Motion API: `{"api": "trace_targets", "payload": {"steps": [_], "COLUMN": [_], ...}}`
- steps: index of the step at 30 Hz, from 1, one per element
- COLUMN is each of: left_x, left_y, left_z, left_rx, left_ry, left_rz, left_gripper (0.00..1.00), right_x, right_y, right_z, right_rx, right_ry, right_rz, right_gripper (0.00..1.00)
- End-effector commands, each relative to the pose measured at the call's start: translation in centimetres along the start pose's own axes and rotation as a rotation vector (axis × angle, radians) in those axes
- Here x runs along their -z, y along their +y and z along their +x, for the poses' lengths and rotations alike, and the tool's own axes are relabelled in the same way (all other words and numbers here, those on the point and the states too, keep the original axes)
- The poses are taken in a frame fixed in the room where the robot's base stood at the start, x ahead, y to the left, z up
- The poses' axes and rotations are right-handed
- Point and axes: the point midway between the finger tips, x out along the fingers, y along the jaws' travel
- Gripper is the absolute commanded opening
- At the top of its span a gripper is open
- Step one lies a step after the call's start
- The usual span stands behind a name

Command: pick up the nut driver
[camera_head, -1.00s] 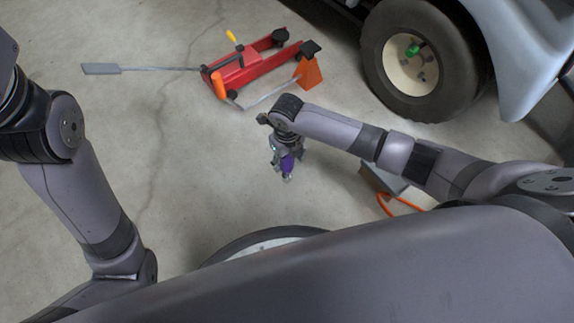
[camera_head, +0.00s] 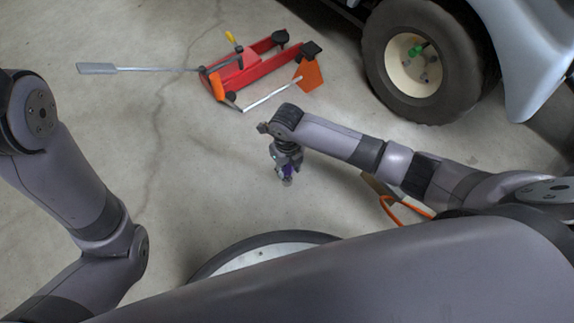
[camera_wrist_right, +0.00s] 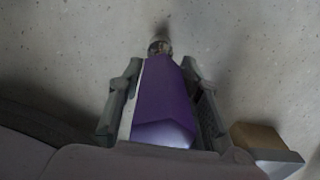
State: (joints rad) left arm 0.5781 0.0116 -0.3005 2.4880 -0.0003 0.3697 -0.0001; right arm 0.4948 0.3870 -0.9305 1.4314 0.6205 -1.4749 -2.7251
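The nut driver (camera_wrist_right: 163,105) has a purple body and a dark metal tip, and it lies between the two fingers of my right gripper (camera_wrist_right: 160,90) in the right wrist view. The fingers press along both its sides. In the head view the right gripper (camera_head: 287,172) points down over the floor at the middle, and only a little purple shows between its fingers. I cannot tell how far the tip is from the floor. My left arm comes in at the left of the head view, but its gripper is out of sight.
A red floor jack (camera_head: 252,66) with a long grey handle lies on the concrete ahead. A vehicle wheel (camera_head: 424,60) with a green piece at its hub stands at upper right. A tan and grey box (camera_wrist_right: 257,138) lies near the right gripper. Floor to the left is clear.

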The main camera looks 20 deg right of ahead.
Motion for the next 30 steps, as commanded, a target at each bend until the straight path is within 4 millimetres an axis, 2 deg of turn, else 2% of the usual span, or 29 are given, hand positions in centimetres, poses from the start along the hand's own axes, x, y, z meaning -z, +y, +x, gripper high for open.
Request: {"api": "trace_targets", "payload": {"steps": [2,13,30], "left_x": [-0.01,-0.02,-0.02], "left_y": [0.01,0.01,-0.02], "left_z": [0.00,-0.01,0.05], "left_rx": [0.000,0.000,0.000], "left_ry": [0.000,0.000,0.000], "left_rz": [0.000,-0.001,0.000], "left_gripper": [0.00,0.00,0.00], "right_x": [-0.01,-0.02,-0.07], "right_y": [-0.01,-0.03,-0.03], "right_z": [-0.01,-0.01,-0.15], "right_rx": [0.000,0.000,0.000], "right_ry": [0.000,0.000,-0.002], "right_rz": [0.000,0.000,0.000], "right_gripper": [0.25,0.00,0.00]}}
